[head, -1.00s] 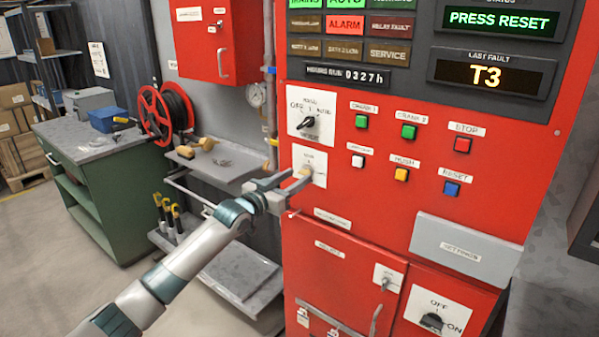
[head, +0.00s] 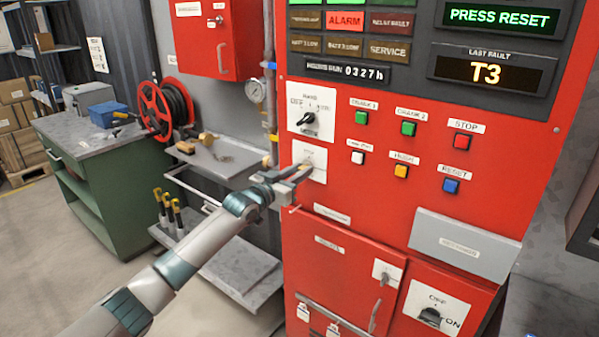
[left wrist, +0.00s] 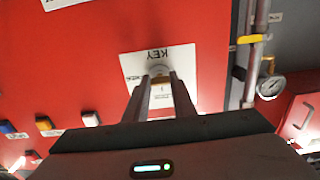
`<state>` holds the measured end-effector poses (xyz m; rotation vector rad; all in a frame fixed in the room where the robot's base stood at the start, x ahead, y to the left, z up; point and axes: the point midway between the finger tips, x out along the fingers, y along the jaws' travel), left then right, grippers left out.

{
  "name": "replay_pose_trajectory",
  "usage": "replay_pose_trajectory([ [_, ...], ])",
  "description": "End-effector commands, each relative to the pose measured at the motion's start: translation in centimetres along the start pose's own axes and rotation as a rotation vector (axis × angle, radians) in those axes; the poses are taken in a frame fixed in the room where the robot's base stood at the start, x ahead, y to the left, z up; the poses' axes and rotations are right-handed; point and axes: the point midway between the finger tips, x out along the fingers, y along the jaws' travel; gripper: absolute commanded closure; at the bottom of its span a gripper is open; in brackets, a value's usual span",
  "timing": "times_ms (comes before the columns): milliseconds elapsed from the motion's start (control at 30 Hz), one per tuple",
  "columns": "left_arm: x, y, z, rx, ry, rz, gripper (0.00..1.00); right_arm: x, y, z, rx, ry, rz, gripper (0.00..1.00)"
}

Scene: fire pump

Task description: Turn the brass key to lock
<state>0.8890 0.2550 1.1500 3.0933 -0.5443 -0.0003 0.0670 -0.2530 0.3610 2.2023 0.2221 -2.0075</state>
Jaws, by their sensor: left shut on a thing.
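The brass key (left wrist: 162,82) sits in its lock on a white plate (left wrist: 135,68) marked KEY on the red panel. In the left wrist view the plate's lettering appears upside down. My left gripper (left wrist: 160,83) is shut on the key, with one finger on each side of it. In the head view my left gripper (head: 301,172) reaches the lower white plate (head: 318,153) from the left. The fingers hide the key there. My right gripper is not in view.
A black selector knob (head: 308,118) sits just above the key plate. Coloured push buttons, including a red STOP button (head: 462,141), lie to its right. A pipe with a gauge (head: 257,91) and a grey shelf (head: 222,160) are to the left.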

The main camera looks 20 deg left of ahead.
Motion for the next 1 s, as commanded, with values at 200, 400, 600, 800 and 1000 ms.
replay_pose_trajectory([
  [200,-0.01,0.01,0.02,-0.030,0.000,0.000,0.99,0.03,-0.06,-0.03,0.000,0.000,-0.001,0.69],
  [400,-0.01,0.04,0.08,-0.108,0.000,0.000,0.99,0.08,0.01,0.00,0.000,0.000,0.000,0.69],
  [600,-0.01,0.05,0.12,-0.246,-0.001,0.000,0.99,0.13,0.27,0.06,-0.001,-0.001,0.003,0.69],
  [800,-0.01,0.02,0.05,-0.423,0.000,0.000,0.99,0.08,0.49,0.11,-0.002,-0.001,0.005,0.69],
  [1000,-0.01,0.03,0.02,-0.616,0.000,0.000,0.99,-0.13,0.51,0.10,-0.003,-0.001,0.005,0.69],
])
